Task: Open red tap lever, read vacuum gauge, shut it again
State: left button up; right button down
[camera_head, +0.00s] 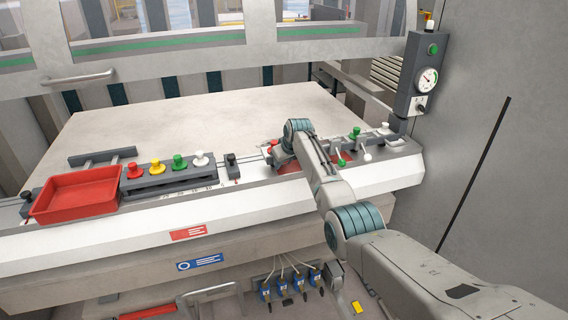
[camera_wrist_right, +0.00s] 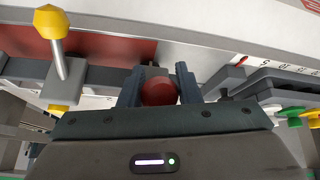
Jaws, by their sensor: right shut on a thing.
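My right gripper (camera_head: 270,151) reaches over the red plate on the machine's front ledge. In the right wrist view its two fingers (camera_wrist_right: 158,88) are closed on the round red knob (camera_wrist_right: 158,91) of the red tap lever. A bit of red (camera_head: 273,143) shows beside the gripper in the head view; my wrist hides most of the lever. The vacuum gauge (camera_head: 427,80) is a white round dial on the grey post at the right; its reading is too small to tell. My left gripper is not in view.
Green (camera_head: 341,162) and white (camera_head: 367,156) levers stand right of my wrist. A yellow lever (camera_wrist_right: 51,22) shows in the wrist view. Coloured knobs, including a red one (camera_head: 135,170), line the ledge left of my gripper, beside a red tray (camera_head: 78,194). The tabletop (camera_head: 200,115) behind is clear.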

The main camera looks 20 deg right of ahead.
dwell(0.4)
jog(key=c, duration=1.1)
grip_release()
jog(key=shift+o, duration=0.2)
jog(key=a+b+v, duration=0.1)
jog(key=b+v, duration=0.2)
jog(key=v, duration=0.7)
jog(key=shift+d+r, duration=0.4)
jog(key=shift+d, duration=0.15)
